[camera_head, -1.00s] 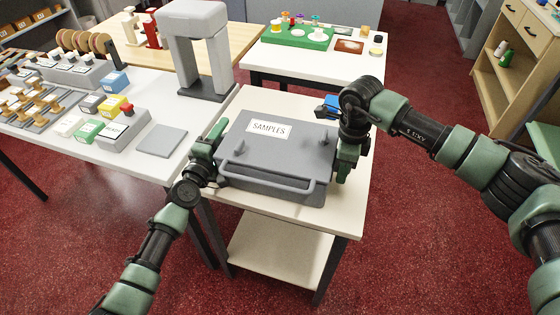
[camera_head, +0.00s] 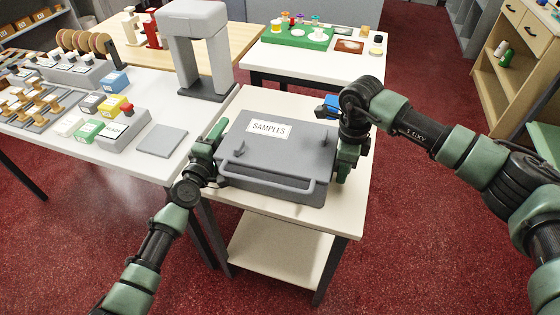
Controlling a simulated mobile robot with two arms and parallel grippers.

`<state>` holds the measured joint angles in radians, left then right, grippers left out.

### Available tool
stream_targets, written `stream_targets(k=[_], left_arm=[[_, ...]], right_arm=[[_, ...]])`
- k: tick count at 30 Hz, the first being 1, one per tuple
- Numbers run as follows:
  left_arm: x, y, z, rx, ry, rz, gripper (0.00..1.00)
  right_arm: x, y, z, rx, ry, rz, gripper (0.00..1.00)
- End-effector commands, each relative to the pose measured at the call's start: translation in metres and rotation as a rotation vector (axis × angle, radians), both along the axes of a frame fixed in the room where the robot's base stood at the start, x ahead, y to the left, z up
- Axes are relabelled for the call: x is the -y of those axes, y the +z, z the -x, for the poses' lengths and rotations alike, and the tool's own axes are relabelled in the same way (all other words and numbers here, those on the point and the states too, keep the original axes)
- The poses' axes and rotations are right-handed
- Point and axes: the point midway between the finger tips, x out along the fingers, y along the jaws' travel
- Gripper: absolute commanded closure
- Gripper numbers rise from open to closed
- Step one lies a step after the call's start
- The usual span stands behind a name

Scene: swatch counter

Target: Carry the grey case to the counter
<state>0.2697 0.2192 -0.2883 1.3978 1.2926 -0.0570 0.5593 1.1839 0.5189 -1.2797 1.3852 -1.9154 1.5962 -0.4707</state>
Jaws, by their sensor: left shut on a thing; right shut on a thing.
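The grey case (camera_head: 285,158) with a white SAMPLES label and a front handle is at the small white side table (camera_head: 342,207). I cannot tell whether it rests on the top or is slightly above it. My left gripper (camera_head: 212,160) is shut on the case's left side. My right gripper (camera_head: 345,160) is shut on its right side. The fingertips are partly hidden against the case. The white counter (camera_head: 150,165) to the left holds several items and a flat grey square pad (camera_head: 162,140) near its right edge.
A grey arch-shaped stand (camera_head: 205,50) stands behind the case at the left. Small coloured boxes (camera_head: 113,83) and a grey box with a red knob (camera_head: 122,130) sit on the counter. A white table (camera_head: 320,65) with a green tray (camera_head: 297,37) is behind. Red floor is open at right.

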Motion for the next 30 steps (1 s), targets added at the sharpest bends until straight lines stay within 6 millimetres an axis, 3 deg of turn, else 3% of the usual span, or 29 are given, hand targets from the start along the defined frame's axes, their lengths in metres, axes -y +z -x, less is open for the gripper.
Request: stream_targets(k=[17,30], left_arm=[[0.000,0.004,0.000,0.000,-0.001,0.001,1.00],[0.000,0.041,0.000,0.000,0.000,-0.001,1.00]], right_arm=[[0.000,0.006,-0.002,0.005,-0.003,-0.003,1.00],[0.000,0.043,-0.002,0.005,-0.003,-0.004,1.00]])
